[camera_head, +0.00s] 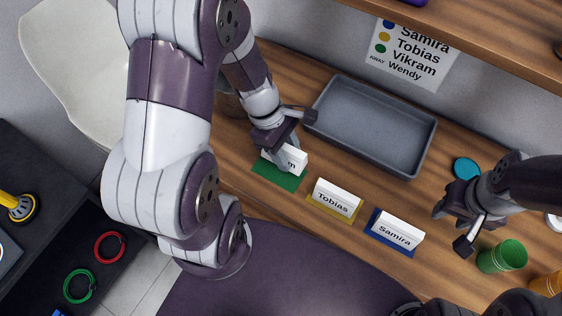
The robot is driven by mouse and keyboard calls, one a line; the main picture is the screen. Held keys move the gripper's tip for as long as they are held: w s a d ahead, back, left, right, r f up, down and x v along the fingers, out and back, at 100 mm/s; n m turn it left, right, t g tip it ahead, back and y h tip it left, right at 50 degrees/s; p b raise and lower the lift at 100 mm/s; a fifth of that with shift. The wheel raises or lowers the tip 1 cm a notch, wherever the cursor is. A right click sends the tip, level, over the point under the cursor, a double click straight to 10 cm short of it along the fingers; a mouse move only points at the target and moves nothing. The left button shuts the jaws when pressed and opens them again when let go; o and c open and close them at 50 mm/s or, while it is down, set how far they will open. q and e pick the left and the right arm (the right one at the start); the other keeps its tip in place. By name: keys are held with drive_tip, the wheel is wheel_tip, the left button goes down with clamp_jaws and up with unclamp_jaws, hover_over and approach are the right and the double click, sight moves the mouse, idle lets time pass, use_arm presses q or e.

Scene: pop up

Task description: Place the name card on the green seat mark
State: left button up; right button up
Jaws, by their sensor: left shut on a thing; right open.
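A white name card (296,160) stands on the green seat mark (272,176), and the visible end of its lettering is "m". My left gripper (280,148) is shut on this card from above and hides its left part. The Tobias card (338,194) stands on a yellow mark (322,207). The Samira card (402,228) stands on a blue mark (376,238). My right gripper (452,228) is open and empty over the right part of the counter, left of a green cup.
An empty grey tray (428,132) lies behind the cards. A sign (412,55) lists Samira, Tobias, Vikram and, beside "away", Wendy. A green cup (503,256), an orange cup (548,284) and a blue disc (466,168) are at the right. A shelf (490,40) overhangs the back.

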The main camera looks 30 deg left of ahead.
sight(281, 172)
use_arm(q)
drive_tip(key=f, duration=0.3)
drive_tip(key=s+a+f+b, duration=0.1)
drive_tip(key=f, duration=0.1)
drive_tip(key=shift+w, duration=0.2)
drive_tip(key=shift+f, duration=0.15)
drive_tip(key=o, duration=1)
drive_tip(key=p+v, duration=0.2)
drive_tip(key=v, duration=0.9)
drive_tip(key=shift+r, duration=0.45)
drive_tip(key=m, duration=0.2)
drive_tip(key=m+y, duration=0.1)
drive_tip(key=shift+s+d+m, duration=0.25)
drive_tip(key=shift+m, duration=0.15)
drive_tip(key=d+m+y, duration=0.1)
drive_tip(key=m, duration=0.3)
drive_tip(key=d+m+t+y, duration=0.1)
drive_tip(key=m, duration=0.4)
drive_tip(key=d+m+y, duration=0.1)
drive_tip(key=m, duration=0.3)
drive_tip(key=shift+w+d+r+m+t+y, duration=0.15)
drive_tip(key=shift+d+r+m+t+y, duration=0.15)
drive_tip(key=shift+m+t, duration=0.1)
drive_tip(key=shift+a+f, duration=0.1)
drive_tip(key=shift+a, duration=0.1)
